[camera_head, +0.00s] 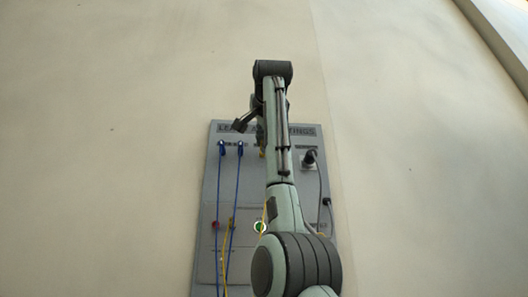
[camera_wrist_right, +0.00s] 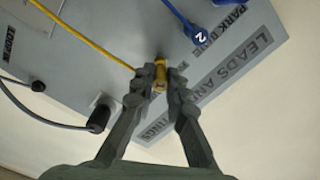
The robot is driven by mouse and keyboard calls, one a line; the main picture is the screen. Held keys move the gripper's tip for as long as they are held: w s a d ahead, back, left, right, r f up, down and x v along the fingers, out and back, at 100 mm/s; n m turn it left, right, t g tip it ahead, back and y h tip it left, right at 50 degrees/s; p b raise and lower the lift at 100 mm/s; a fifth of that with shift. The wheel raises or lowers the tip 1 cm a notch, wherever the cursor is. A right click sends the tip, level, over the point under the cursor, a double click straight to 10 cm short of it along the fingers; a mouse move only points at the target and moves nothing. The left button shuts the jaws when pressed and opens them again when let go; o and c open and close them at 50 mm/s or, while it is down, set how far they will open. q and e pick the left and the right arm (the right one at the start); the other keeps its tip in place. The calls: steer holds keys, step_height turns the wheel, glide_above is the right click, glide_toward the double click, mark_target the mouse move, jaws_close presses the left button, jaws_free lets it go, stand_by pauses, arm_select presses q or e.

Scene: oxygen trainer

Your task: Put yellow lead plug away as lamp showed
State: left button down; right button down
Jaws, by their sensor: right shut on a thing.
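The yellow lead plug (camera_wrist_right: 160,76) sits between the fingertips of my right gripper (camera_wrist_right: 158,92) in the right wrist view, close to the grey panel's face. I cannot tell whether it is seated in a socket. Its yellow lead (camera_wrist_right: 92,42) runs off to the upper left. In the head view my right arm covers the middle of the grey panel (camera_head: 207,190), and the right gripper (camera_head: 254,128) is partly hidden at its top edge. A round green lamp (camera_head: 260,227) with a pale ring shows low on the panel. My left gripper is in neither view.
Two blue plugs (camera_head: 221,147) (camera_head: 239,148) are at the panel's upper left, with blue leads hanging down. A black plug (camera_head: 308,158) with a cable is on the right. Bare wall surrounds the panel.

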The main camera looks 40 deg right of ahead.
steer(key=shift+w+d, duration=0.45)
steer(key=c, duration=1.5)
jaws_free()
steer(key=shift+w, duration=0.1)
steer(key=shift+o, duration=0.2)
steer(key=v, duration=1.2)
